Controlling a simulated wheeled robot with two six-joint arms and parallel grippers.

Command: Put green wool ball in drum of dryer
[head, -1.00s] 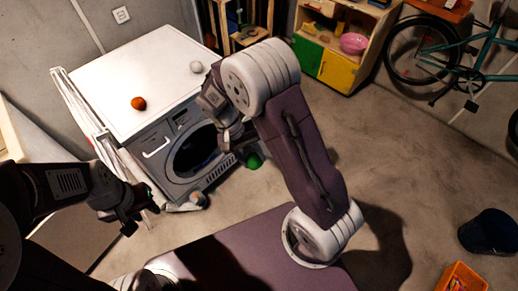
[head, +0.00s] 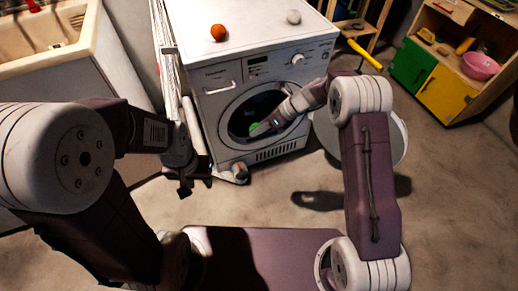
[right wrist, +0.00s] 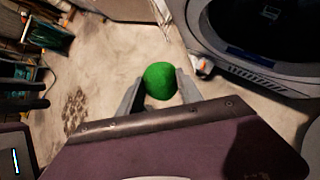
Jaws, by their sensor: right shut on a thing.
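The white dryer (head: 215,103) stands at centre, its round opening (head: 237,122) facing me. A grey disc (head: 399,143) right of it, partly behind my right arm, looks like its open door. The green wool ball (right wrist: 160,81) is held between the fingertips of my right gripper (right wrist: 158,86). In the head view the ball (head: 256,127) overlaps the opening, mostly hidden by the gripper. In the right wrist view floor shows behind the ball, with the dark drum opening (right wrist: 265,25) to the upper right. My left gripper (head: 193,187) hangs left of the dryer; its jaw gap is unclear.
An orange ball (head: 218,33) and a white ball (head: 293,17) lie on the dryer's top. A small object (head: 240,172) lies at its lower left corner. A sink (head: 45,35) stands left. A yellow bar (head: 364,53) and a cabinet (head: 445,93) are right. Floor in front is clear.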

